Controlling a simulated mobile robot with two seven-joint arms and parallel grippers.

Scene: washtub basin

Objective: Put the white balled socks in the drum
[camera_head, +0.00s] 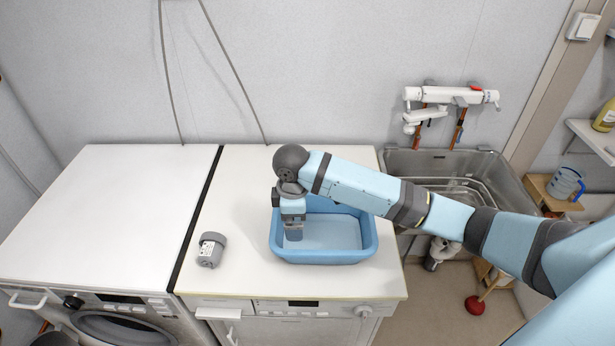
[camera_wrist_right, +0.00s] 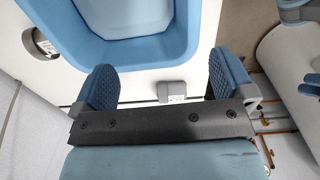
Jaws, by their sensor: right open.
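I see no white balled socks in either view. The round front door (camera_head: 125,328) of the left washing machine is cut off by the bottom edge of the head view, and I cannot see into its drum.
The basin stands on the right white machine (camera_head: 240,260), with a grey labelled container (camera_head: 211,250) to its left. The left machine's top (camera_head: 110,210) is clear. A metal sink (camera_head: 455,165) with a wall tap (camera_head: 450,96) is at the right. A red plunger (camera_head: 475,305) stands on the floor.

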